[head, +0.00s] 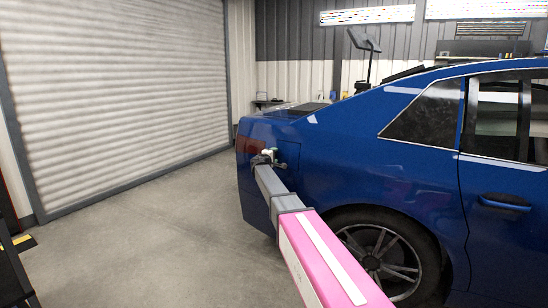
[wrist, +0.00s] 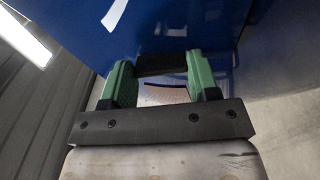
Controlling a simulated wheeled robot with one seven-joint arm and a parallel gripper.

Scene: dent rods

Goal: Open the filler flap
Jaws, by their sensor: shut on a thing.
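The blue car (head: 330,165) stands at the right in the head view, its rear towards the shutter. My gripper (head: 268,155) is at its rear side panel, above and behind the rear wheel. In the wrist view, my gripper (wrist: 163,75) has two green fingers on either side of a dark piece (wrist: 162,64), which seems to be the filler flap, close against the blue panel (wrist: 175,25). The gripper is shut on it.
A large roller shutter (head: 120,90) fills the left wall. The grey floor (head: 150,240) between it and the car is clear. The rear wheel (head: 385,258) is just right of my arm. A dark stand (head: 364,55) rises behind the car.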

